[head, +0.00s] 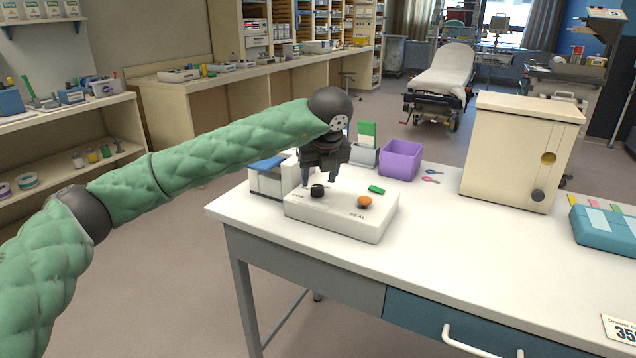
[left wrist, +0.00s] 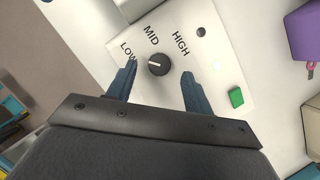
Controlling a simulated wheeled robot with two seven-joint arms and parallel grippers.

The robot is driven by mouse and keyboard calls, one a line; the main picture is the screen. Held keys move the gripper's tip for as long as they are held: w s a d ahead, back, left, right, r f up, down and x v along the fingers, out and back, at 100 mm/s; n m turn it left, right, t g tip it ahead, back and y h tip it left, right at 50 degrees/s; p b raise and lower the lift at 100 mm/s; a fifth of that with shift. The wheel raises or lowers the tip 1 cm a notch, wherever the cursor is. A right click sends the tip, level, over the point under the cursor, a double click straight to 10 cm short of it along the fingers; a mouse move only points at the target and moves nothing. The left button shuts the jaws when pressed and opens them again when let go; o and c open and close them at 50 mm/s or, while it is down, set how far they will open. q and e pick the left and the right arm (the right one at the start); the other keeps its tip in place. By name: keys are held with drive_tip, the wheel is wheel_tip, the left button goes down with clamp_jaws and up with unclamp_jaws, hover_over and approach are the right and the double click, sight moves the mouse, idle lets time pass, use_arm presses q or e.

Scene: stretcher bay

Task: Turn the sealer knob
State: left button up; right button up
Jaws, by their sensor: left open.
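The sealer (head: 342,213) is a low white box on the white table, with a black knob (head: 317,190), an orange button (head: 364,202) and a green piece (head: 376,189) on top. In the left wrist view the knob (left wrist: 159,65) has a light pointer line, and LOW, MID and HIGH are printed around it. The pointer line lies toward the MID and LOW side. My left gripper (head: 320,181) is open above the sealer, close to the knob. In the left wrist view its fingers (left wrist: 160,88) stand apart on either side of the knob, not visibly touching it. My right gripper is not in view.
A purple bin (head: 401,160) and a grey holder with a green-and-white card stand behind the sealer. A white box with a blue top (head: 268,178) is at its left. A cream cabinet (head: 519,150) and a teal case (head: 606,229) stand to the right. The front middle of the table is clear.

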sight(317, 186)
use_arm(q)
drive_tip(key=shift+x, duration=1.55)
